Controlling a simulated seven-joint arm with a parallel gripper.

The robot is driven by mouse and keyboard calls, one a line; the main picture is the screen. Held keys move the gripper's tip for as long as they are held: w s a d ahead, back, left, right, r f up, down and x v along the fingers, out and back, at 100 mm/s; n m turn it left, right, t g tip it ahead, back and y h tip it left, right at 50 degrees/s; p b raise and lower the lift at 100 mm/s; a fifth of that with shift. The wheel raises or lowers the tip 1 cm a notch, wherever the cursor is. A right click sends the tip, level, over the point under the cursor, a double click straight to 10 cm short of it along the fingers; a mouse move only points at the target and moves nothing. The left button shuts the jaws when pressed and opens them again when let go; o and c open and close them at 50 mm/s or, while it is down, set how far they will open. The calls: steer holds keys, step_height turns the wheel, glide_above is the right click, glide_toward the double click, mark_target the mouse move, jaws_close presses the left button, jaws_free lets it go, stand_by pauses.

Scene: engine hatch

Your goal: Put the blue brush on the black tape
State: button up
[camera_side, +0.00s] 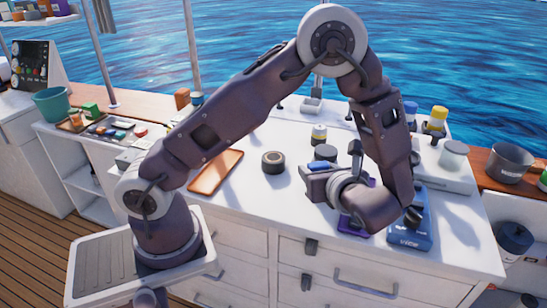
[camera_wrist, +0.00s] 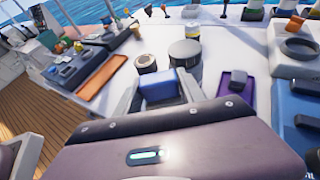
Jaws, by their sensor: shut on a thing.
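The blue brush (camera_side: 318,166) is held in my gripper (camera_side: 314,172), above the white worktop. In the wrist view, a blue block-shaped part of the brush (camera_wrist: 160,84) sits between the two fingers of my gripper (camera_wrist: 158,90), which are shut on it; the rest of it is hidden. The black tape (camera_side: 273,162) is a dark roll lying flat on the worktop, to the left of my gripper in the side view. In the wrist view the tape (camera_wrist: 146,63) shows just beyond the brush, slightly left. The brush and tape look apart.
An orange tray (camera_side: 215,172) lies left of the tape. A dark round-lidded item (camera_wrist: 185,52) and a small jar (camera_side: 319,133) stand behind the brush. A purple tray (camera_wrist: 236,86) and a blue vice (camera_side: 409,232) are at the right. Worktop around the tape is clear.

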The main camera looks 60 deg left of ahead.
mark_target(274, 156)
steer(key=w+d+r+m+t+h, duration=0.6)
steer(key=d+r+m+t+h, duration=0.3)
steer(key=m, duration=0.3)
steer(key=a+f+n+y, duration=0.1)
steer(key=a, duration=0.4)
steer(key=a+f+n+g+y, duration=0.1)
steer(key=a+n+y, duration=0.1)
steer(key=a, duration=0.3)
steer(key=a+f+n+g+y, duration=0.1)
steer(key=a+n, duration=0.1)
steer(key=a, duration=0.3)
steer(key=shift+w+a+f+y, duration=0.15)
steer(key=shift+a+f+y, duration=0.05)
steer(key=shift+f+y, duration=0.2)
steer(key=s+a+f+n+g+y, duration=0.1)
steer(key=s+a+n+g+y, duration=0.15)
steer(key=a, duration=0.55)
steer(key=s+a+f+n+g+y, duration=0.1)
steer(key=s+a+n+g, duration=0.2)
steer(key=a, duration=0.4)
steer(key=shift+m+t, duration=0.25)
steer(key=f, duration=0.3)
steer(key=s+f, duration=0.1)
steer(key=f, duration=0.5)
steer(key=shift+s+a+f, duration=0.15)
steer(key=shift+a+f, duration=0.15)
steer(key=shift+a, duration=0.05)
steer(key=shift+f, duration=0.2)
steer(key=o, duration=1.4)
steer(key=shift+f, duration=0.15)
